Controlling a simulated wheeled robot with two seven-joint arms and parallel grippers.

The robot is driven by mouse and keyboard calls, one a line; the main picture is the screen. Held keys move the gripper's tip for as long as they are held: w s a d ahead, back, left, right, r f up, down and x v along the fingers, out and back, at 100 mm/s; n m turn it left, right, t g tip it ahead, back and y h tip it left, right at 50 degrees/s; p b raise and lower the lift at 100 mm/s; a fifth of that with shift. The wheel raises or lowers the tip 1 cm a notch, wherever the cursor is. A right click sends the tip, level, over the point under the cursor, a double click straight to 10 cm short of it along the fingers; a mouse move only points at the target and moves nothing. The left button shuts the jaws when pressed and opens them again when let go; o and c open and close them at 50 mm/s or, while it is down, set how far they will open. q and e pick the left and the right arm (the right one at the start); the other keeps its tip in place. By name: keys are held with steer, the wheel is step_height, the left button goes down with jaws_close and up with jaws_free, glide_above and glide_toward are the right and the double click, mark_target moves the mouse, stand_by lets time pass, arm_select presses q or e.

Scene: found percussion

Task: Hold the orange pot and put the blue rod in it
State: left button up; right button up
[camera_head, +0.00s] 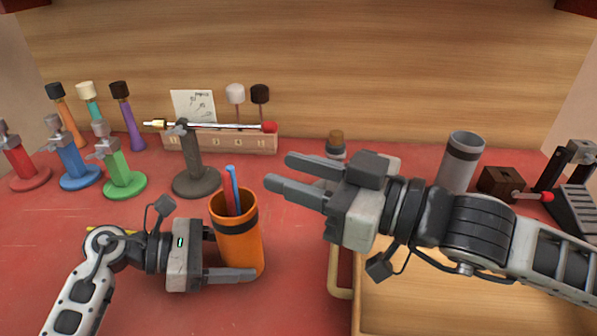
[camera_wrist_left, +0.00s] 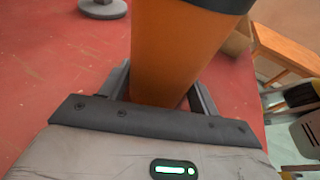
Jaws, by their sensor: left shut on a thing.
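The orange pot (camera_head: 239,247) with a dark band stands upright on the red table. My left gripper (camera_head: 240,256) is shut on the pot, with a finger on either side of it. In the left wrist view the orange wall (camera_wrist_left: 172,55) fills the space between the fingers. The blue rod (camera_head: 231,188) stands in the pot, leaning slightly, with its upper part above the rim. My right gripper (camera_head: 277,172) is open and empty, right of the pot and higher in the picture.
A grey stand (camera_head: 195,180) holding a red-tipped rod is behind the pot. Red, blue and green stands (camera_head: 122,182) are at the left. A grey cylinder (camera_head: 460,162) and a wooden tray (camera_head: 440,300) are at the right. Bare table lies in front of the pot.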

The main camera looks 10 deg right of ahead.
arm_select(q)
steer(key=o, duration=0.8)
steer(key=shift+o, duration=0.2)
